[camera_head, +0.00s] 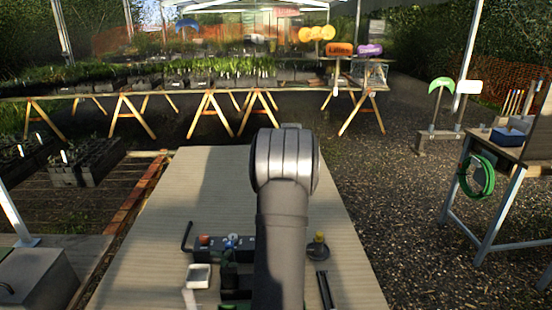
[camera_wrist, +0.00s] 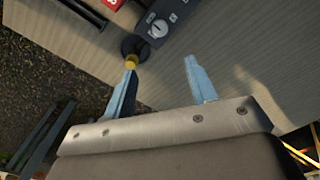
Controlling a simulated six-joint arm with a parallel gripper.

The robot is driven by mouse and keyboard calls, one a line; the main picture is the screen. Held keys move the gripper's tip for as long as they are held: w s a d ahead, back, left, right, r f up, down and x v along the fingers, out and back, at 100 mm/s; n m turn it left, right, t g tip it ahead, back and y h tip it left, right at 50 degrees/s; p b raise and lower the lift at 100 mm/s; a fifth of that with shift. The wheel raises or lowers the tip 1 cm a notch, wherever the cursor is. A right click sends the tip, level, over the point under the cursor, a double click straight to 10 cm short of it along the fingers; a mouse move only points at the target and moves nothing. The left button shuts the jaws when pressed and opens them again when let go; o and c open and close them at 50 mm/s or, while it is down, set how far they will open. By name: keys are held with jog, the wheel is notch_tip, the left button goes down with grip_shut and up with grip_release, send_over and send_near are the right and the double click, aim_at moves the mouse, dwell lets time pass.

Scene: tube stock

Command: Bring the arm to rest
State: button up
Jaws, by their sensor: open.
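My gripper (camera_wrist: 160,72) shows in the wrist view with its two pale blue fingers apart and nothing between them. It is above the wooden table (camera_head: 200,180). The left fingertip appears close to a small black and yellow knob-like piece (camera_wrist: 132,52); I cannot tell whether they touch. In the head view my arm rises through the middle of the picture and hides the gripper and part of the table.
On the table's near part are a dark box with knobs (camera_head: 215,248), a black hex key (camera_head: 186,237), a white square dish (camera_head: 198,277), the yellow-topped piece (camera_head: 319,243) and a dark bar (camera_head: 325,290). The table's far part is clear beside my arm.

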notch_tip(320, 180, down, 16)
jog(key=shift+f, duration=0.25)
jog(key=shift+r, duration=0.1)
dwell(0.4)
